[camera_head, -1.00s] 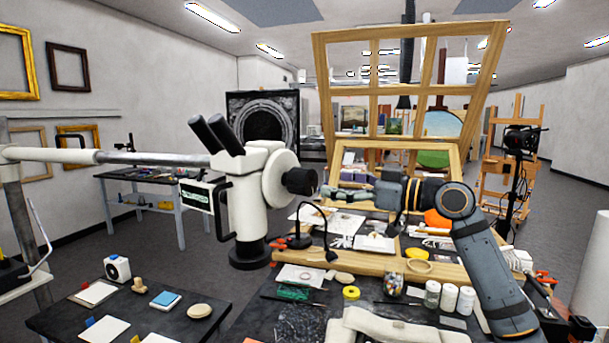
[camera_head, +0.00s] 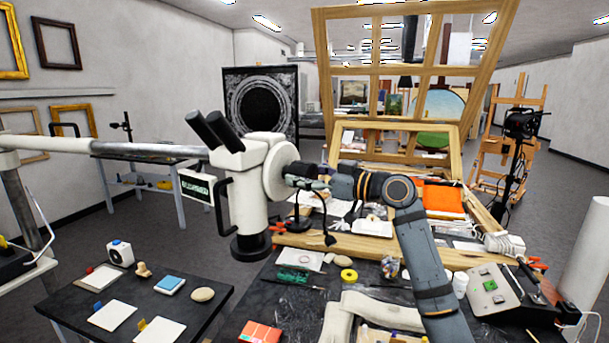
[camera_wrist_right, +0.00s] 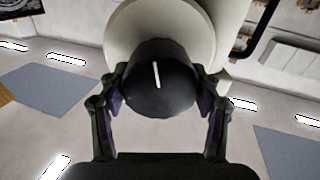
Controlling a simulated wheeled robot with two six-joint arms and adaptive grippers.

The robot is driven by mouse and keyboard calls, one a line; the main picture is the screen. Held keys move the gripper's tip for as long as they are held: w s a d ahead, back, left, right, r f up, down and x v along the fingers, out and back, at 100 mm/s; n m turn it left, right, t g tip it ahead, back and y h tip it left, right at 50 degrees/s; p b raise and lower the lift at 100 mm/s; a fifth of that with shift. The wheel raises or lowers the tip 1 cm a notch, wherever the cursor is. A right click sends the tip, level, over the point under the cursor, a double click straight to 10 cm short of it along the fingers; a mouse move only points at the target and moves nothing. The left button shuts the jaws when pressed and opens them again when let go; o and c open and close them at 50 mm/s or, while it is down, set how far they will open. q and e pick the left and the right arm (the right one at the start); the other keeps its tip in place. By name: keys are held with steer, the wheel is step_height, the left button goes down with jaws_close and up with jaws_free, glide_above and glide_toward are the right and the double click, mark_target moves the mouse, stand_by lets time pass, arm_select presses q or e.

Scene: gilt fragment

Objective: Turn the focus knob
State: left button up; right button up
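The black focus knob (camera_head: 299,170) sticks out from the right side of the white microscope head (camera_head: 245,185). In the right wrist view the knob (camera_wrist_right: 158,82) faces the camera, with its white mark nearly upright and slightly tilted. My right gripper (camera_head: 314,182) is at the knob, coming from the right. Its two fingers stand on either side of the knob, close to its rim. They look open around it, and I cannot tell whether the pads touch. My left gripper is not in view.
The microscope hangs on a white and metal boom arm (camera_head: 150,148) from the left. A small screen (camera_head: 197,187) sits on its left side. A desk lamp (camera_head: 328,238) stands below my right arm. A wooden frame (camera_head: 320,90) rises behind. The workbench is cluttered.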

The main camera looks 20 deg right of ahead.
steer(key=c, duration=0.5)
steer(key=shift+m, duration=0.3)
steer(key=shift+m+p, duration=0.4)
steer(key=shift+m, duration=2.1)
steer(key=o, duration=1.1)
steer(key=shift+d, duration=0.1)
steer(key=shift+o, duration=0.2)
